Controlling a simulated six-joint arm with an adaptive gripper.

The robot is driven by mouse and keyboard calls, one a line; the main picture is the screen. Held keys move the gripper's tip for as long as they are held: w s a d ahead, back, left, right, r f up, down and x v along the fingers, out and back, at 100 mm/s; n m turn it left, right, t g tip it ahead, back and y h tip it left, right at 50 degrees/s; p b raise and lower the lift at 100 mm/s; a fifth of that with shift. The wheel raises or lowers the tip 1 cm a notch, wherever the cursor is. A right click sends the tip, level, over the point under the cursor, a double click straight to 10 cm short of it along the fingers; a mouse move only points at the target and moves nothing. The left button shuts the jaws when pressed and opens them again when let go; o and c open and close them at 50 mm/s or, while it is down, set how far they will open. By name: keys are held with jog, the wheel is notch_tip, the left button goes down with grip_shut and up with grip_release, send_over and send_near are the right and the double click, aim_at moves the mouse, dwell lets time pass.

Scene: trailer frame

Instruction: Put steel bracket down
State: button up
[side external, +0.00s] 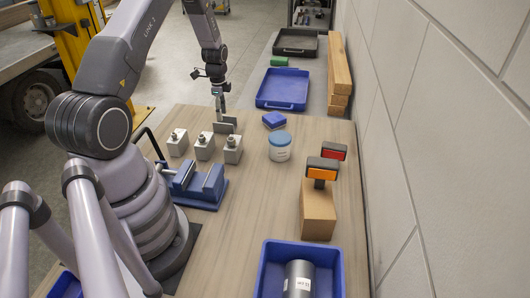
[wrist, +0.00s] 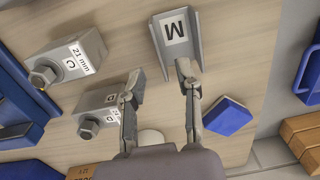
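The steel bracket (side external: 231,128) is a grey channel on the far part of the wooden table, behind the row of metal blocks. In the wrist view the bracket (wrist: 177,38) shows a white label with "M" between its raised sides. My gripper (wrist: 160,75) is open, with a clear gap between its fingertips and nothing seen held in it. The right fingertip overlaps the near end of the bracket in that view; I cannot tell whether they touch. In the side view my gripper (side external: 219,112) points down right at the bracket.
Several metal blocks with bolts (side external: 204,147) stand in a row, nearer than the bracket. A blue block (side external: 274,120) and a blue-lidded tub (side external: 280,147) are to its right. A blue vise (side external: 197,184) is in front. A blue tray (side external: 283,88) lies beyond.

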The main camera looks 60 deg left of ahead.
jog(key=d+r+n+t, duration=0.1)
jog(key=d+r, duration=0.4)
jog(key=r, duration=0.4)
jog(key=s+d+r+n, duration=0.1)
jog(key=d+r, duration=0.3)
jog(key=r, duration=0.4)
jog(key=d+r+n+t, duration=0.1)
jog(key=d+r, duration=0.4)
jog(key=r, duration=0.4)
jog(key=s+d+r+n+t, duration=0.1)
jog(key=s+d+r+n, duration=0.2)
jog(key=s+d, duration=0.4)
jog(key=s+d+r+n+t, duration=0.2)
jog(key=s+d+r, duration=0.3)
jog(key=s, duration=0.7)
jog(key=shift+d+r+n, duration=0.15)
jog(key=shift+d+n, duration=0.35)
jog(key=shift+d, duration=0.6)
